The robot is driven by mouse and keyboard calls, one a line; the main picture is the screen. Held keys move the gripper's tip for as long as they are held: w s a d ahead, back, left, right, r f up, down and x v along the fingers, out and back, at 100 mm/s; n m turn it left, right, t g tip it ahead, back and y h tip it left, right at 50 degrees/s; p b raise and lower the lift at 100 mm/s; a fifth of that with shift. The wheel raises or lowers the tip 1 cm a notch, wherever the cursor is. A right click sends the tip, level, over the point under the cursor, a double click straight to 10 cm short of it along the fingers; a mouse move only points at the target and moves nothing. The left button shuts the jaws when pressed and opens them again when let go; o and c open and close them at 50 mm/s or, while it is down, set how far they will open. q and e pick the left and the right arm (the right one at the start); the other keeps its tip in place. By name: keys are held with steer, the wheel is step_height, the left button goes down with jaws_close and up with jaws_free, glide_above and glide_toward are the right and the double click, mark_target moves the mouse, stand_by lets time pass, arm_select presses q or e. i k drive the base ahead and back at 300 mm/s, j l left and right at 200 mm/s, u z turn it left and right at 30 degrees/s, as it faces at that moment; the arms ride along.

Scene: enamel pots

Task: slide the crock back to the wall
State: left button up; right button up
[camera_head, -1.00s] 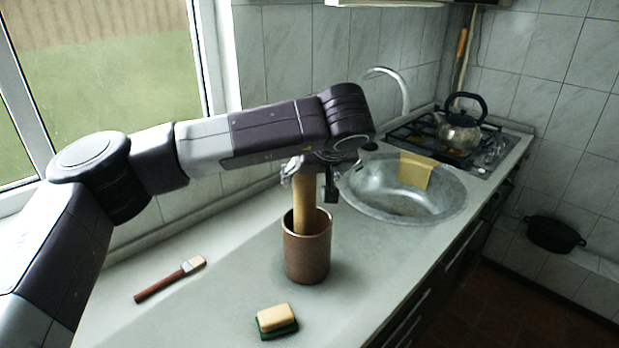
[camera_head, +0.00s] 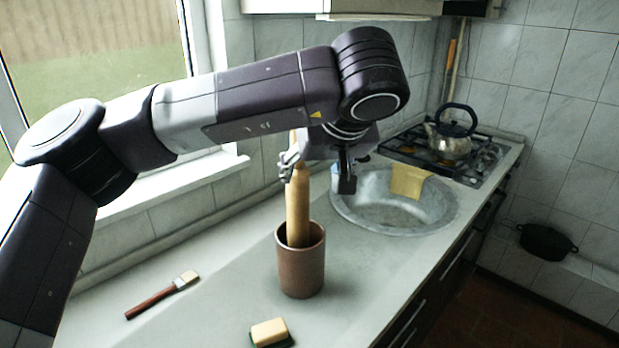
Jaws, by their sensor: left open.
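The crock (camera_head: 301,268) is a brown cylinder standing upright on the counter, left of and in front of the sink. A wooden rolling pin (camera_head: 298,205) stands in it, leaning slightly. My left gripper (camera_head: 318,178) is open above the crock, near the top of the rolling pin. One finger shows on each side, and the pin's upper part lies between or in front of them; I cannot tell if they touch it. The tiled wall (camera_head: 165,222) runs behind the counter, under the window. My right gripper is not in view.
A brush (camera_head: 160,296) lies left of the crock, and a sponge (camera_head: 269,333) lies in front of it. The round sink (camera_head: 385,222) with a yellow cloth (camera_head: 409,181) is at right, with a kettle (camera_head: 452,136) on the stove beyond. Counter between crock and wall looks clear.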

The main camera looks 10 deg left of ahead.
mark_target(300, 272)
steer(key=k+l, duration=0.7)
steer(key=k, duration=0.2)
